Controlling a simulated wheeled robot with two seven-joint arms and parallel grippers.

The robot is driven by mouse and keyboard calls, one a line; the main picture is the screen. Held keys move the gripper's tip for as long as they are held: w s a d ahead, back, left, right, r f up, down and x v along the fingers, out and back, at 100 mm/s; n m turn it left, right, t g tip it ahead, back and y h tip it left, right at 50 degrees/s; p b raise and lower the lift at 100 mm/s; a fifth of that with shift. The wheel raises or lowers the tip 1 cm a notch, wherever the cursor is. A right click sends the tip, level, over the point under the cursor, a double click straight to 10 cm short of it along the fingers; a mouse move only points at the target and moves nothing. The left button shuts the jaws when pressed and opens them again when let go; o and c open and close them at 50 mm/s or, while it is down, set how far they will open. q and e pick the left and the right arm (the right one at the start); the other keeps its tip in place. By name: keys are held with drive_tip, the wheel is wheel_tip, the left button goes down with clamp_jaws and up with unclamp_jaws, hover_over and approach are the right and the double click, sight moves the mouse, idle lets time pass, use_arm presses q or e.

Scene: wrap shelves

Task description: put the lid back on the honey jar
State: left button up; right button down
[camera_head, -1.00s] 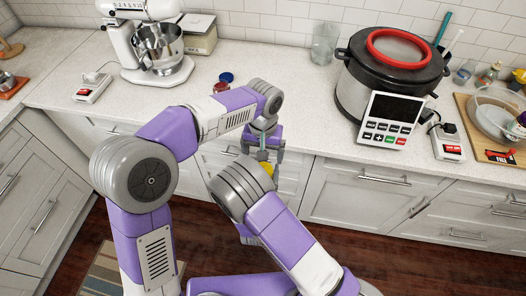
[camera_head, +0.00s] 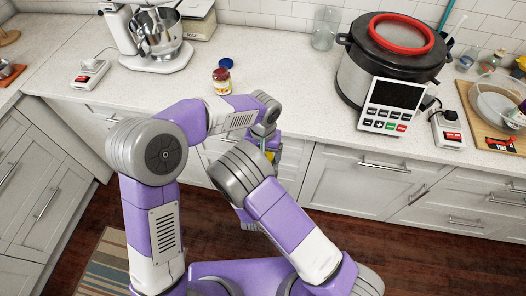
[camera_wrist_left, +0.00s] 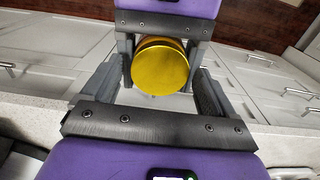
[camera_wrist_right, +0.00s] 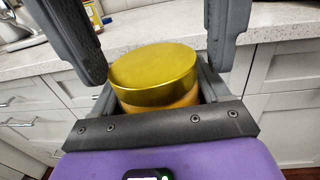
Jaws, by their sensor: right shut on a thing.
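In the right wrist view the honey jar (camera_wrist_right: 160,103), its amber body partly hidden, sits between the fingers of my right gripper (camera_wrist_right: 155,82), which is shut on it. The round gold lid (camera_wrist_right: 152,68) lies on top of the jar; I cannot tell whether it is fully seated. The lid also shows in the left wrist view (camera_wrist_left: 160,67). My left gripper (camera_wrist_left: 155,80) is open, its two fingers on either side of the lid with gaps between. In the head view my arms hide most of the jar and both grippers.
A jar with a red label (camera_head: 221,82) and a blue lid (camera_head: 226,64) are on the counter (camera_head: 285,105). A mixer (camera_head: 155,50) stands at left and a large cooker (camera_head: 375,75) at right. My grippers are in front of the cabinets, off the counter edge.

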use_arm(q)
drive_tip(key=c, duration=1)
drive_tip(key=m, duration=0.5)
drive_tip(key=o, duration=1.3)
drive_tip(key=shift+c, duration=0.2)
wheel_tip(320, 180, up, 12)
